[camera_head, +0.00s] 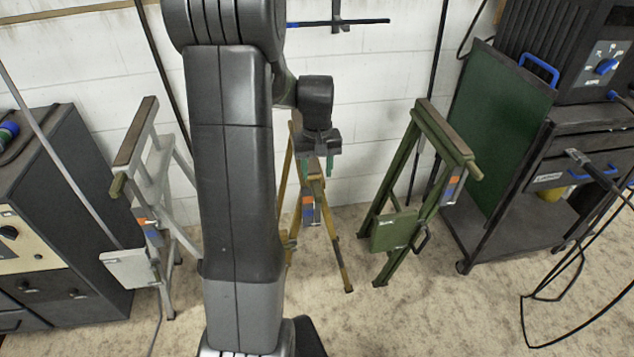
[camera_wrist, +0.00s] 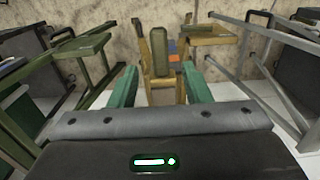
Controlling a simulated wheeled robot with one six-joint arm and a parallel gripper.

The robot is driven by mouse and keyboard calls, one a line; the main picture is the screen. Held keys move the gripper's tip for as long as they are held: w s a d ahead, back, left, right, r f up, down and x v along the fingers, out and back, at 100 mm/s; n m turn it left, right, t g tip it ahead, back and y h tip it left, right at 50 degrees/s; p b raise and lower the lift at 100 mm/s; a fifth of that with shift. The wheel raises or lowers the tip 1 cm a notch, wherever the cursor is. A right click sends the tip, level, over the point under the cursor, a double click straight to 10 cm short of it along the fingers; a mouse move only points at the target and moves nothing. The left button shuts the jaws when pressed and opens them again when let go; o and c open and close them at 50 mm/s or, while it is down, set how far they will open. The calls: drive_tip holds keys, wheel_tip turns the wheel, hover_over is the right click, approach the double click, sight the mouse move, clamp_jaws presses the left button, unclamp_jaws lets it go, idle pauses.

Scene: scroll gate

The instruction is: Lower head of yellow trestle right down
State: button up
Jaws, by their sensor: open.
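The yellow trestle (camera_head: 334,243) stands in the middle of the head view, against the white wall. My arm hides its left part and my gripper covers part of its top. In the wrist view the yellow trestle (camera_wrist: 205,36) is straight ahead, with its head bar (camera_wrist: 163,52) seen end-on between the fingers. My gripper (camera_head: 317,168) points downward at the trestle's upper part.
A green trestle (camera_head: 398,228) stands to the right and a pale grey trestle (camera_head: 155,190) to the left. A dark cart (camera_head: 520,215) with a green panel is at far right, loose cables beside it. A dark cabinet (camera_head: 60,225) is at far left. Floor in front is clear.

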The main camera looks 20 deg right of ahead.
sight(317, 189)
wheel_tip(317, 189, up, 7)
drive_tip(key=shift+f, duration=0.2)
idle(0.3)
wheel_tip(317, 189, down, 14)
drive_tip(key=shift+r+b, duration=0.15)
drive_tip(key=shift+b, duration=0.15)
drive_tip(key=shift+r, duration=0.35)
